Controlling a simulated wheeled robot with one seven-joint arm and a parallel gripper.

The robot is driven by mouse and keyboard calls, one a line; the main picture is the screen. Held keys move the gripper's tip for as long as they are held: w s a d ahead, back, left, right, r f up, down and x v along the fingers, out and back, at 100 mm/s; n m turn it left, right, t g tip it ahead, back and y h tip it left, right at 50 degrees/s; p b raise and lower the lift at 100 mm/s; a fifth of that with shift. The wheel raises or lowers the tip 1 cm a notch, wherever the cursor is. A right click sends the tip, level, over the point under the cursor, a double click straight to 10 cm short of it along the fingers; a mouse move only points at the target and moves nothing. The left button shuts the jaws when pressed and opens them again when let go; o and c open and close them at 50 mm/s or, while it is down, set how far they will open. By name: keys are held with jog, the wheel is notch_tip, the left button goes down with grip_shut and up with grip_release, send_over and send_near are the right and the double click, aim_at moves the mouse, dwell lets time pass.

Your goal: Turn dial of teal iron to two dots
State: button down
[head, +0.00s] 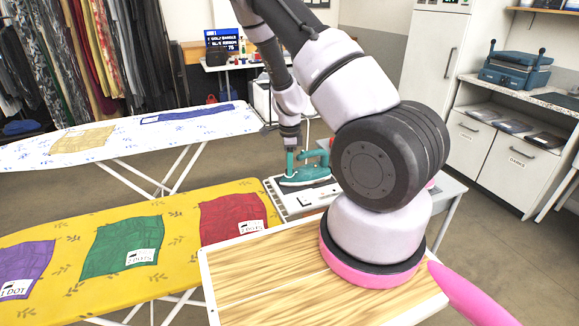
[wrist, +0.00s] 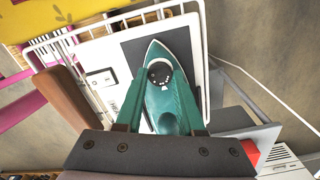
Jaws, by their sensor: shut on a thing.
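The teal iron (head: 306,178) rests on a white stand (head: 290,205) at the right end of the yellow ironing board. In the wrist view the iron (wrist: 176,108) points away from me over a dark pad (wrist: 137,47). Its round black dial (wrist: 159,74) carries small white marks near its lower edge, too small to read. My gripper (wrist: 160,78) is over the iron with its teal fingers on either side of the dial, shut on it. In the head view my gripper (head: 290,160) comes down on the iron from above, and the dial is hidden.
A yellow ironing board (head: 60,240) bears purple, green and red cloths with tags; the purple one's reads "1 DOT". A white-patterned board (head: 120,165) stands behind. A wooden tabletop (head: 270,285) is in front. A white cord (wrist: 265,88) runs right of the stand.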

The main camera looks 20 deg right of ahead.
jog(key=c, duration=0.5)
grip_release()
notch_tip(320, 180, up, 11)
jog(key=shift+f, duration=0.1)
